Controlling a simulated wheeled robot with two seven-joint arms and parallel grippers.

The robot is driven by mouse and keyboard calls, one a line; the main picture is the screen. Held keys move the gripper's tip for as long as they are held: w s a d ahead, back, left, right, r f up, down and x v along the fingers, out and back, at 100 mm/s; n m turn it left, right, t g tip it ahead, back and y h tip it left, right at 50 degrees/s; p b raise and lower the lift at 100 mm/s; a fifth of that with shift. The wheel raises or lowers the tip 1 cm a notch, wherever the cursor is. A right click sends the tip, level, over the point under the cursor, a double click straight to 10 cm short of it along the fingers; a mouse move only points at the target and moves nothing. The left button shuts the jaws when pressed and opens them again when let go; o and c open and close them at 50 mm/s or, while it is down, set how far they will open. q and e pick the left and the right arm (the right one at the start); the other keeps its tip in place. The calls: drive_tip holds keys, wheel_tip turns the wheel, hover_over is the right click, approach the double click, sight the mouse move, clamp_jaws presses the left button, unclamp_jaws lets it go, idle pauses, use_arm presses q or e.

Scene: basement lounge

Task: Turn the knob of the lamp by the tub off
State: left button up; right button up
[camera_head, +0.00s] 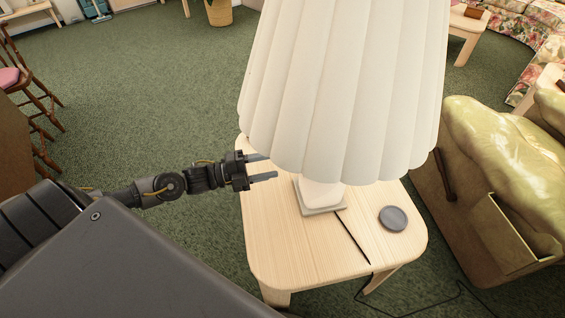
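The lamp stands on a light wooden side table (290,252). Its large pleated cream shade (345,85) fills the upper middle of the view, and its pale square base (322,197) shows below. I cannot see a knob; the shade hides the upper part of the lamp body. My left gripper (275,167) comes in from the left at the table's left edge, under the shade's lower left rim. Its two fingers are apart with nothing between them, pointing right toward the lamp base, apart from it. My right gripper is not in view. No tub shows.
A round grey disc (394,218) lies on the table right of the lamp base, with a dark cord (352,236) beside it. A green-cushioned wooden chair (500,180) stands close on the right. Green carpet (150,90) is open at the left.

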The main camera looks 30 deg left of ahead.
use_arm(q)
drive_tip(key=v, duration=0.4)
drive_tip(key=shift+s+a, duration=0.15)
drive_tip(key=shift+a, duration=0.05)
idle(0.4)
